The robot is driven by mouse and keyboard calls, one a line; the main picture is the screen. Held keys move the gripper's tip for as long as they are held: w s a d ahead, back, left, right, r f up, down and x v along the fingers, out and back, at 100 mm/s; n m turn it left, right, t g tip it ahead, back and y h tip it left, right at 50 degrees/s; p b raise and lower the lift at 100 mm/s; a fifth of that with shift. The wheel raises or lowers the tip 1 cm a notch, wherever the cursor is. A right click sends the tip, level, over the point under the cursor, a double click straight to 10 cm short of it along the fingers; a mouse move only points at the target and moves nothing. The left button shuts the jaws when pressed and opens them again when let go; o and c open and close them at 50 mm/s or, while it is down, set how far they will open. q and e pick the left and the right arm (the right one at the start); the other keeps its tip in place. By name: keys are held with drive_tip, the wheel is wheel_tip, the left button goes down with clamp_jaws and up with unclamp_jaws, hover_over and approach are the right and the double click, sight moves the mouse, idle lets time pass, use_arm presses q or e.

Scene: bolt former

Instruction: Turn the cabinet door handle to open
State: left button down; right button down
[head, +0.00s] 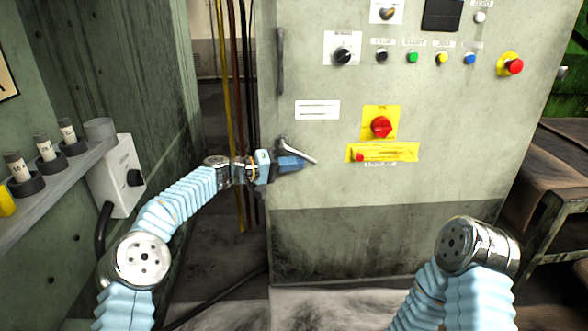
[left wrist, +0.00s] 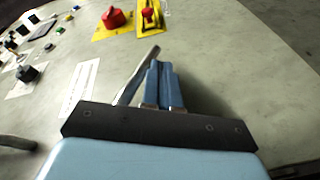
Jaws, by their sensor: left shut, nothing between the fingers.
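The cabinet (head: 430,175) is a pale grey-green panel facing me. Its door handle (head: 299,150) is a metal lever near the left edge, slanting down to the right in the head view. My left gripper (head: 298,162) is shut and empty, with its blue fingers just below and against or very near the lever; I cannot tell if they touch. In the left wrist view the lever (left wrist: 136,76) runs slanted beside the closed blue fingers (left wrist: 163,86). The lever's base is partly hidden by my gripper. My right gripper is not in view; only part of my right arm shows.
Above the handle is a vertical dark bar (head: 280,62). A red rotary switch (head: 381,127) on a yellow plate and several buttons lie to the right. A shelf with cylinders (head: 50,165) and a grey box (head: 118,178) stand left. A wooden bench (head: 555,165) is at right.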

use_arm(q)
drive_tip(key=d+h+b, duration=0.1)
drive_tip(key=b, duration=0.1)
drive_tip(key=shift+d+r+b, duration=0.1)
drive_tip(key=shift+b, duration=0.3)
drive_tip(key=shift+d+r+h, duration=0.25)
drive_tip(key=shift+r+h, duration=0.05)
drive_tip(key=shift+r, duration=0.2)
drive_tip(key=shift+d+n+t+h+b, duration=0.2)
drive_tip(key=shift+n+t+h+b, duration=0.1)
drive_tip(key=shift+b, duration=0.2)
drive_tip(key=shift+r+h+b, duration=0.3)
drive_tip(key=shift+b, duration=0.1)
drive_tip(key=shift+r, duration=0.1)
drive_tip(key=v, duration=1.3)
drive_tip(key=shift+s+a+f+b, duration=0.2)
drive_tip(key=shift+a+f+b, duration=0.05)
drive_tip(key=shift+b, duration=0.05)
